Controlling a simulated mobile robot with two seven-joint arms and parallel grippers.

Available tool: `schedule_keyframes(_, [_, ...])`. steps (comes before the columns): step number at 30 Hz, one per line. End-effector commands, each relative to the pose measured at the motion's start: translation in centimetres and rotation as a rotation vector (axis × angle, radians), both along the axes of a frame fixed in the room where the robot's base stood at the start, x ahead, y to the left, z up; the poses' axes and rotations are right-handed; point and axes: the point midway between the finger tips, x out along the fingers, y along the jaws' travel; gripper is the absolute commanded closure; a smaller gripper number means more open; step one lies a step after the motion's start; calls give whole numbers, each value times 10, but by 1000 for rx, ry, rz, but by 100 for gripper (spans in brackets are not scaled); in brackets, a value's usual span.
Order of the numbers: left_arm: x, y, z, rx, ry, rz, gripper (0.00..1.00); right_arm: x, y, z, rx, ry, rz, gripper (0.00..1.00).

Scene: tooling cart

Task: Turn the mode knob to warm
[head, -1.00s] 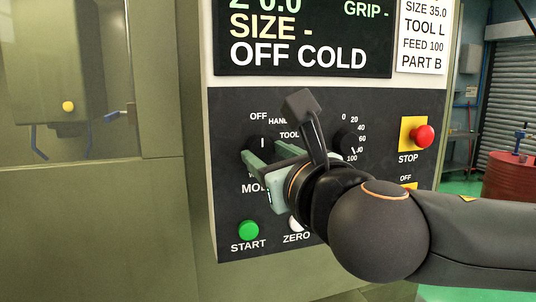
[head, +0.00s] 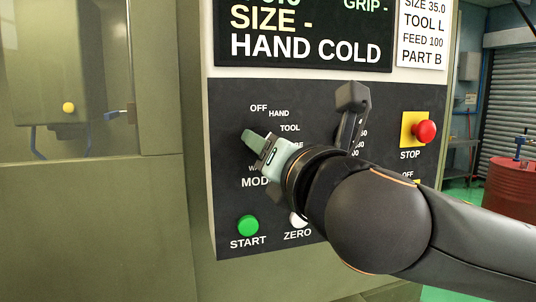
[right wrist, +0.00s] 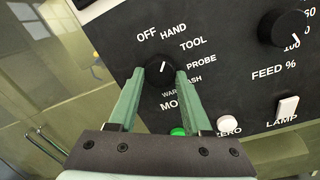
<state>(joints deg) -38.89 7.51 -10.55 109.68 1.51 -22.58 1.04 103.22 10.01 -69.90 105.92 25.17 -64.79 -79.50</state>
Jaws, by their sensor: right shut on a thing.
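The black mode knob (right wrist: 157,72) sits on the dark control panel, with its white pointer line toward HAND. Labels OFF, HAND, TOOL, PROBE, a partly covered one ending in SH, and a partly covered WARM run clockwise around it. My right gripper (right wrist: 160,78) has its two green fingers on either side of the knob and is shut on it. In the head view the right gripper (head: 254,142) is tilted and hides the knob. The display (head: 305,38) reads HAND COLD. My left gripper is not in view.
The green START button (head: 247,225) and white ZERO button (head: 298,219) are below the gripper. The red STOP button (head: 424,132) is to the right. The feed knob (right wrist: 284,27) and white lamp switch (right wrist: 287,108) are close by.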

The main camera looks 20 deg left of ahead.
Motion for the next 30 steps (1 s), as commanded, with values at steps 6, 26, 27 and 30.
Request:
schedule_keyframes(6, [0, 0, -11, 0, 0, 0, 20, 0, 0, -2, 173, 115, -1, 100])
schedule_keyframes(26, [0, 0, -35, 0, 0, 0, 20, -1, 1, -1, 694, 465, -1, 100])
schedule_keyframes(27, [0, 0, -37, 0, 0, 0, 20, -1, 1, -1, 725, 487, -1, 100])
schedule_keyframes(30, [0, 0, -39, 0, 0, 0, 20, -1, 1, -1, 804, 539, -2, 100])
